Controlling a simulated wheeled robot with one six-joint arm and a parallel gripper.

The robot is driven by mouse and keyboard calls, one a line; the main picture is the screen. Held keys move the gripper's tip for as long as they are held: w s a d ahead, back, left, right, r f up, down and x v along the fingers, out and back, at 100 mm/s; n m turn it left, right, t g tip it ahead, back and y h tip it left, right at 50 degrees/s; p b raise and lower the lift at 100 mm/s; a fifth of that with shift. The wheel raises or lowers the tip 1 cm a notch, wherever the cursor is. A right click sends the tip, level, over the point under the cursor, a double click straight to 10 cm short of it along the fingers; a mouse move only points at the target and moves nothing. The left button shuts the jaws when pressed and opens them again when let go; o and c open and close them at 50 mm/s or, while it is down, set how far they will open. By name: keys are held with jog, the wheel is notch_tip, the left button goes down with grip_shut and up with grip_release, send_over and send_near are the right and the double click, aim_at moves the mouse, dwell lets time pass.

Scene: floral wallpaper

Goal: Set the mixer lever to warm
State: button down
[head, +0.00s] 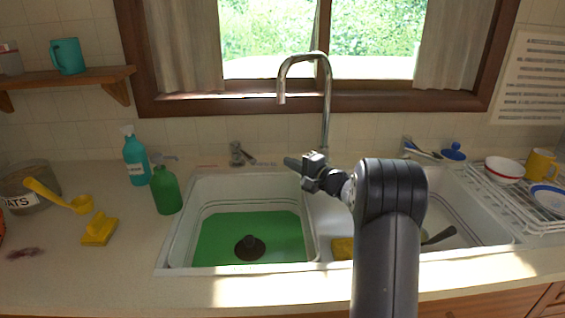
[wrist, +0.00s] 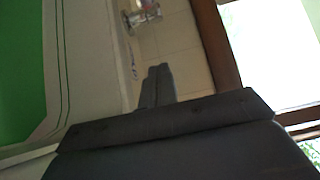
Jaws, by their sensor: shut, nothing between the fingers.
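The metal mixer lever (head: 237,153) stands on the counter behind the left sink basin, left of the tall spout (head: 326,100). Its handle looks roughly upright; its exact turn is too small to tell. Small reddish marks (head: 207,165) lie to its left and bluish marks (head: 264,163) to its right. My gripper (head: 289,162) is shut and empty above the back of the sink, right of the lever and apart from it, pointing left. In the wrist view the closed fingers (wrist: 157,85) show, with a shiny metal fitting (wrist: 145,12), likely the mixer, beyond them.
The left basin (head: 175,235) holds green water or lining and a dark plug. Green (head: 166,190) and teal (head: 136,160) bottles stand left of the basin. The spout rises close behind my gripper. A dish rack (head: 512,205) stands at the right. Counter around the lever looks clear.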

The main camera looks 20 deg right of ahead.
aim_at(243, 152)
jog(key=p+x, duration=0.1)
jog(key=x, duration=0.7)
jog(key=shift+w+a+r+p, duration=0.1)
jog(key=shift+w+a+p, duration=0.15)
jog(key=shift+p, duration=0.1)
jog(key=a, duration=0.1)
jog(key=s+a, duration=0.1)
jog(key=a, duration=0.1)
jog(key=shift+s+a, duration=0.2)
jog(key=shift+s, duration=0.15)
jog(key=shift+f+b, duration=0.2)
jog(key=shift+b, duration=0.2)
jog(key=shift+s+a+m+t+h+b, duration=0.2)
jog(key=shift+m+t+h+b, duration=0.15)
jog(key=shift+b, duration=0.4)
jog(key=shift+a+b, duration=0.1)
jog(key=shift+b, duration=0.25)
